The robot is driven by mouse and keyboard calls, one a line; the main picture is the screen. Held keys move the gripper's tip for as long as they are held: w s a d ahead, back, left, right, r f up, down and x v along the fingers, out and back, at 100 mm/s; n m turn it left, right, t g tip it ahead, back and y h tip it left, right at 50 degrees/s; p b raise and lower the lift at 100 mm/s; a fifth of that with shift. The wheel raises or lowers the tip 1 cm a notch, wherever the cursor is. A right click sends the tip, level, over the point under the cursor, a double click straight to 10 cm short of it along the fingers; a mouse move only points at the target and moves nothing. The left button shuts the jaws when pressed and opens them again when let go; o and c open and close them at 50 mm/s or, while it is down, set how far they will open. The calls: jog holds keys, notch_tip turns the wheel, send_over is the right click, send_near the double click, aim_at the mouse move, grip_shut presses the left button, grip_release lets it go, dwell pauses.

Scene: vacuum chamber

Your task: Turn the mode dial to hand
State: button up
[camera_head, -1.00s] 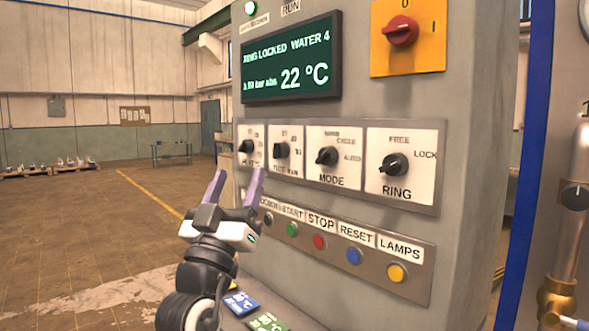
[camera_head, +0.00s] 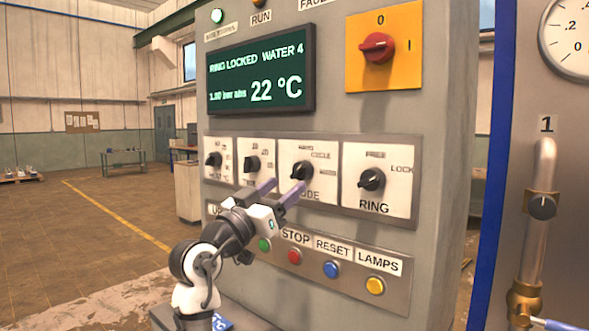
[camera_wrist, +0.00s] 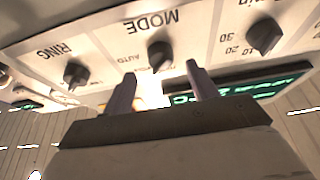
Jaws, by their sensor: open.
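The mode dial (camera_head: 302,170) is a black pointer knob on a white plate in the row of dials, and its MODE label is partly hidden behind my gripper in the head view. It also shows in the wrist view (camera_wrist: 160,55), upside down, above the gap between my fingers. The "hand" marking above it is too blurred to read surely. My gripper (camera_head: 283,190) has two purple fingers pointing at the panel just below the mode dial. In the wrist view my gripper (camera_wrist: 159,75) is open and empty, its fingertips either side of the knob's line and seemingly apart from it.
The ring dial (camera_head: 371,180) is to the right and two more knobs, one of them (camera_head: 252,164), to the left. Below are the stop (camera_head: 295,257), reset (camera_head: 331,269) and lamps (camera_head: 375,286) buttons. A red switch (camera_head: 377,47) and a screen (camera_head: 262,72) are above.

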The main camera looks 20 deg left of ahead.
aim_at(298, 175)
jog(key=p+x, duration=0.1)
jog(key=x, duration=0.4)
jog(key=shift+s, duration=0.1)
jog(key=c, duration=1)
